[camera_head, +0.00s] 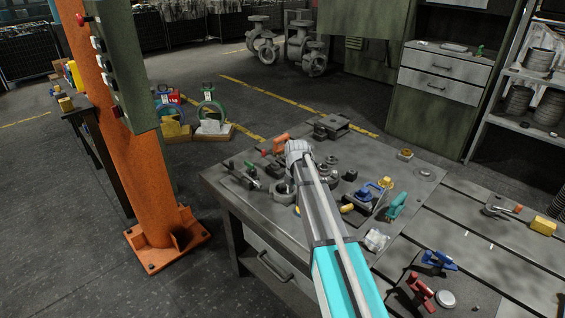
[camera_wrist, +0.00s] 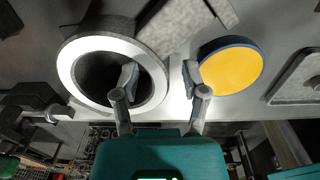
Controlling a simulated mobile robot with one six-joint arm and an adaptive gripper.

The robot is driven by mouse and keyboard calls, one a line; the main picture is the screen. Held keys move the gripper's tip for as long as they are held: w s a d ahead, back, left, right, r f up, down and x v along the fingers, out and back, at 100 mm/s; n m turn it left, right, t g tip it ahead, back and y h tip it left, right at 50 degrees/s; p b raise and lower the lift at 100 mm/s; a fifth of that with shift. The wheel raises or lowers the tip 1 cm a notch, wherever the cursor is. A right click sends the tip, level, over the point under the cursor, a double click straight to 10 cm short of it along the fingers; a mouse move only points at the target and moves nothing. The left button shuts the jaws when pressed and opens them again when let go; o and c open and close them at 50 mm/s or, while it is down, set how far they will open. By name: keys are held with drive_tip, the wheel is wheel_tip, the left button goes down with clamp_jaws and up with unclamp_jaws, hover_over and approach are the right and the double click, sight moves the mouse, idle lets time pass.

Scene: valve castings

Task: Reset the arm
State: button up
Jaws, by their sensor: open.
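My arm reaches over the grey workbench (camera_head: 228,184) in the head view, its far end above the cluster of parts. In the wrist view my gripper (camera_wrist: 160,82) is open, its two fingers apart with nothing held between them. The left finger overlaps a metal ring (camera_wrist: 82,48) with a dark bore. The right finger is beside a round yellow disc (camera_wrist: 231,66) with a blue rim. Whether the fingers touch either part I cannot tell. In the head view my arm hides the fingertips.
Small castings and tools crowd the bench around my arm, among them a teal part (camera_head: 397,205) and an orange part (camera_head: 281,143). Red (camera_head: 420,291) and blue (camera_head: 439,260) clamps lie at the front right. An orange column (camera_head: 150,150) stands left of the bench.

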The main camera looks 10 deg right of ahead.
drive_tip(key=shift+r, duration=0.1)
wheel_tip(320, 180, up, 9)
drive_tip(key=p, duration=0.9)
drive_tip(key=shift+r+p, duration=0.45)
drive_tip(key=shift+p, duration=0.1)
drive_tip(key=shift+f, duration=0.1)
